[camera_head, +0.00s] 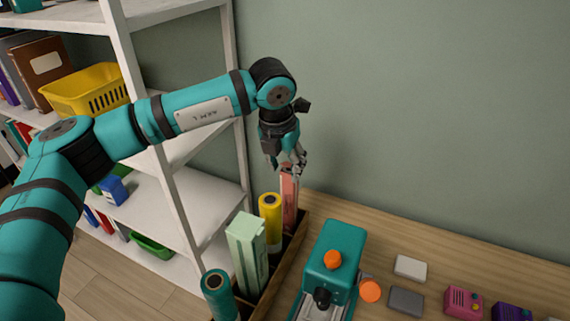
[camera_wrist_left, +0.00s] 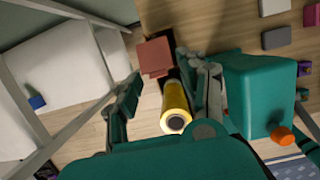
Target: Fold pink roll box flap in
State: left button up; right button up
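The pink roll box (camera_head: 289,205) stands upright at the far end of a dark wooden tray (camera_head: 292,256). In the left wrist view its pink top (camera_wrist_left: 154,55) shows beyond my fingers, with a narrow step along its near edge. I cannot tell how the flap sits. My left gripper (camera_head: 290,162) is right above the pink box, pointing down. The left wrist view shows its two fingers (camera_wrist_left: 168,92) spread apart with nothing held between them. In the head view the fingertips overlap the box top, so contact is unclear. My right gripper is not in view.
A yellow roll (camera_head: 270,208), a pale green box (camera_head: 246,250) and a teal roll (camera_head: 217,291) share the tray. A teal machine with an orange knob (camera_head: 332,258) stands close to its right. A white shelf (camera_head: 190,145) rises at the left.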

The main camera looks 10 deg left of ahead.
pick_arm(q)
jog(key=v, duration=1.2)
